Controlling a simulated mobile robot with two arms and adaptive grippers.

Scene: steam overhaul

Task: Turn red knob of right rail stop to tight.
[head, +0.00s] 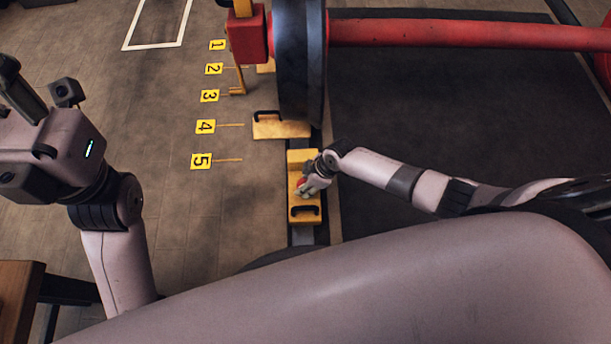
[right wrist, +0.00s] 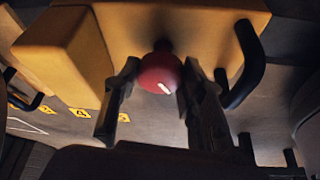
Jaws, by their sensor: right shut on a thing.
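The right rail stop (head: 304,208) is a yellow block with a black handle, sitting on the dark rail. Its red knob (head: 301,182) is mostly covered by my right gripper (head: 313,184) in the head view. In the right wrist view the round red knob (right wrist: 160,72) with a white mark sits between the two fingers of my right gripper (right wrist: 158,88), which is shut on it. The yellow block (right wrist: 170,35) fills the top of that view. My left gripper (head: 22,95) is at the far left, away from the stop; its fingers are too unclear to judge.
A large dark wheel (head: 300,60) on a red axle (head: 450,32) stands on the rail beyond the stop. A yellow wedge (head: 280,126) lies by the wheel. Yellow number signs (head: 205,126) mark the floor at left. A wooden table corner (head: 18,290) is at lower left.

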